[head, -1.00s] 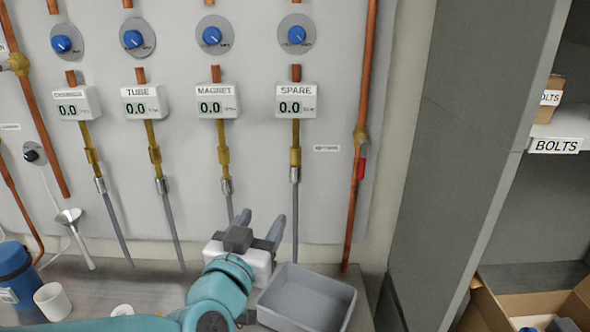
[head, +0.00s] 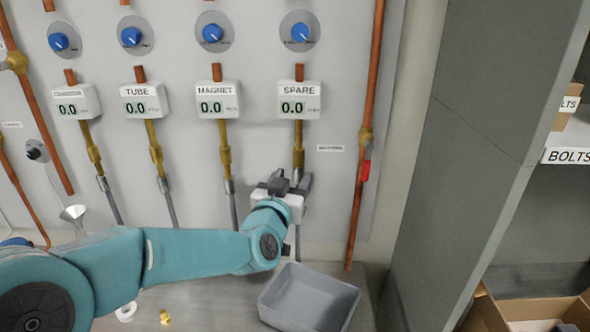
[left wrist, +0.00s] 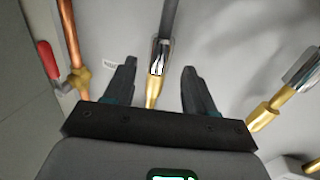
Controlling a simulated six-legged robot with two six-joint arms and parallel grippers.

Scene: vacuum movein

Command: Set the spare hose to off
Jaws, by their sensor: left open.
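The spare line has a blue knob (head: 300,32) on a grey disc at the top. Below it is a white box (head: 299,100) labelled SPARE that reads 0.0. A brass fitting (head: 298,150) hangs under the box. My left gripper (head: 290,182) is at the fitting's lower end and hides the joint with the hose. In the left wrist view, the open fingers (left wrist: 159,75) stand on either side of the silver connector (left wrist: 160,54) and brass piece (left wrist: 153,92), with visible gaps. The grey spare hose (left wrist: 171,18) runs out beyond the fingertips.
The magnet fitting (head: 224,150) is close on the left. A copper pipe with a red-handled valve (head: 366,168) is on the right. A grey bin (head: 309,298) stands on the bench below my wrist. A dark shelf cabinet (head: 465,150) bounds the right side.

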